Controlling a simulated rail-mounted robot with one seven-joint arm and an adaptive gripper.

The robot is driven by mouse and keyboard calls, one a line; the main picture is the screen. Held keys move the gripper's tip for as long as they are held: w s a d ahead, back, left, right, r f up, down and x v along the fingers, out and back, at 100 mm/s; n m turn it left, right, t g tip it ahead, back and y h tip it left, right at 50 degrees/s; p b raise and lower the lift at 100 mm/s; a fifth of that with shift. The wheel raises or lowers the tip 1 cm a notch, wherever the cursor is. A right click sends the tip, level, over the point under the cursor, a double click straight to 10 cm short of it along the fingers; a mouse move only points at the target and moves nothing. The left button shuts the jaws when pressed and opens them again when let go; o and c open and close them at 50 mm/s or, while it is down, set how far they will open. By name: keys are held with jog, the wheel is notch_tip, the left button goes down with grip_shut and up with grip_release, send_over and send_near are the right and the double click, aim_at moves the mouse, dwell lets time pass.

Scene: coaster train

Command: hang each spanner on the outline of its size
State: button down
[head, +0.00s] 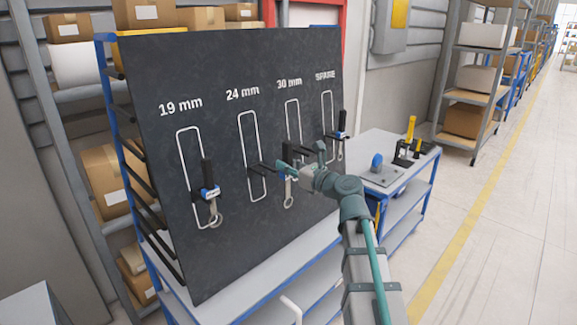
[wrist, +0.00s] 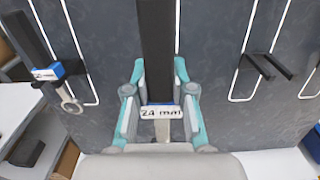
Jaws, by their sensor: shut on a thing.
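My gripper (head: 303,160) is shut on a spanner with a black handle (wrist: 157,50) and a label reading "24 mm" (wrist: 161,112). It holds the spanner upright in front of the dark board, handle up; the silver ring end (head: 288,202) shows below the gripper in the head view. The 24 mm outline (head: 241,135) has bare pegs (head: 262,168). A second spanner (head: 207,175) hangs at the 19 mm outline; it also shows in the wrist view (wrist: 40,50). A third spanner (head: 341,124) hangs at the SPARE outline, its size unreadable. The 30 mm outline (head: 287,115) is partly hidden by my gripper.
The board (head: 160,70) stands on a blue-framed bench (head: 265,300). A trolley (head: 425,180) to the right carries a blue item and yellow-black tools. Shelves with boxes stand behind the board. Bare pegs (wrist: 262,67) stick out on the wrist view's right.

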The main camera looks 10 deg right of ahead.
jog(key=shift+x, duration=0.95)
jog(key=shift+w+a, duration=0.2)
jog(key=shift+w, duration=0.05)
jog(key=shift+p+x, duration=0.4)
jog(key=shift+x, duration=0.6)
jog(key=shift+w+a, duration=0.2)
jog(key=shift+w, duration=0.1)
jog(key=shift+p+x, duration=0.55)
jog(key=shift+x, duration=1.65)
jog(key=shift+f+b, duration=0.45)
jog(key=shift+f, duration=0.25)
dwell(0.8)
jog(key=c, duration=0.9)
grip_release()
